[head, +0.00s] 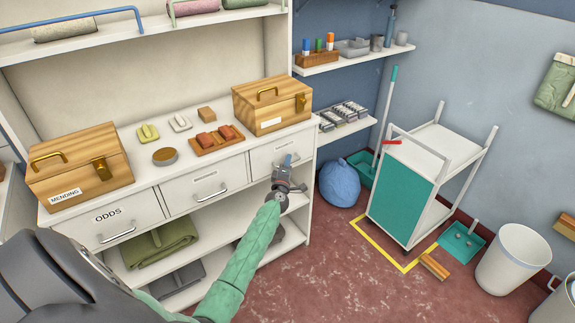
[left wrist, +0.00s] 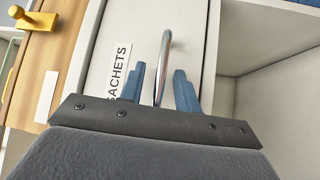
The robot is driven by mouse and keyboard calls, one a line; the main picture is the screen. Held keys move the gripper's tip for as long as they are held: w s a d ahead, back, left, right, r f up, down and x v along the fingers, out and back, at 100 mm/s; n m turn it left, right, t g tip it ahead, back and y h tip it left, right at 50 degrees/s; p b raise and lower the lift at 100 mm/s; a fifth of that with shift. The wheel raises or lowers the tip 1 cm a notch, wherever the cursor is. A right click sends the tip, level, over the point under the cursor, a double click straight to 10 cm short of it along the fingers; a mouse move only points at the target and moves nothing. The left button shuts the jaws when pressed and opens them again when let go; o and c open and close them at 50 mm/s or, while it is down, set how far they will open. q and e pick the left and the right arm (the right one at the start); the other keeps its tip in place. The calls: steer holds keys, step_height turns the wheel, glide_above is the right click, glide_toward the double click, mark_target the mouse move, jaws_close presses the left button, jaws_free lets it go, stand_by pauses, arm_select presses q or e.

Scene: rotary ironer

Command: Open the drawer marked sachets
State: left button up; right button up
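The sachets drawer (head: 262,160) is the rightmost of the white drawers under the counter, and its front looks flush and closed. In the left wrist view its front (left wrist: 196,35) carries the SACHETS label (left wrist: 118,72) and a curved metal handle (left wrist: 165,50). My left gripper (head: 288,162) is at this drawer in the head view and covers its handle there. In the left wrist view the blue fingers of the gripper (left wrist: 160,88) stand apart on either side of the handle, with gaps to it. My right gripper is out of view.
The ODDS drawer (head: 110,225) and a middle drawer (head: 205,185) sit to the left. Wooden boxes (head: 80,168) and small items stand on the counter. Open shelves are below. A teal and white cart (head: 405,200) and a blue bag (head: 340,183) stand to the right.

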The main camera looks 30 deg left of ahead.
arm_select(q)
steer(key=shift+c, duration=0.4)
jaws_close()
steer(key=shift+d, duration=0.1)
